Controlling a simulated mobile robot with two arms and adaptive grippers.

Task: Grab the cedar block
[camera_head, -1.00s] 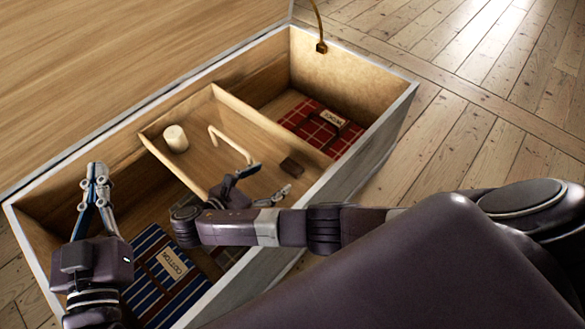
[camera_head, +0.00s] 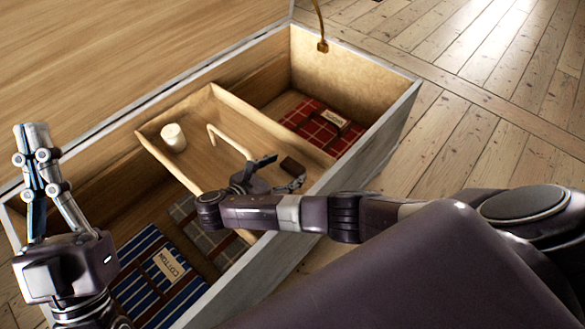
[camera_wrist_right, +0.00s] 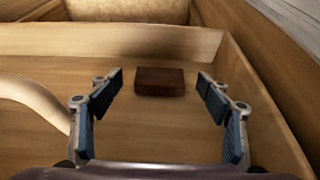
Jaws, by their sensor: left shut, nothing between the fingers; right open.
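The cedar block, a small dark reddish-brown block (camera_head: 291,166), lies flat on the floor of a shallow wooden tray (camera_head: 180,165) inside a large chest. My right gripper (camera_head: 284,172) is open and low in the tray, its fingers pointing at the block. In the right wrist view the block (camera_wrist_right: 160,82) sits centred just ahead of the open fingertips (camera_wrist_right: 161,78), with space on both sides. Nothing is between the fingers. My left gripper (camera_head: 32,132) is shut and empty, raised at the chest's left end, away from the tray.
The tray also holds a cream cylinder (camera_head: 173,137) and has a curved pale handle (camera_head: 229,140). Folded cloths lie below: red plaid (camera_head: 310,122) at right, blue striped (camera_head: 150,272) and grey plaid (camera_head: 196,222) at left. Chest walls (camera_head: 375,140) surround the tray.

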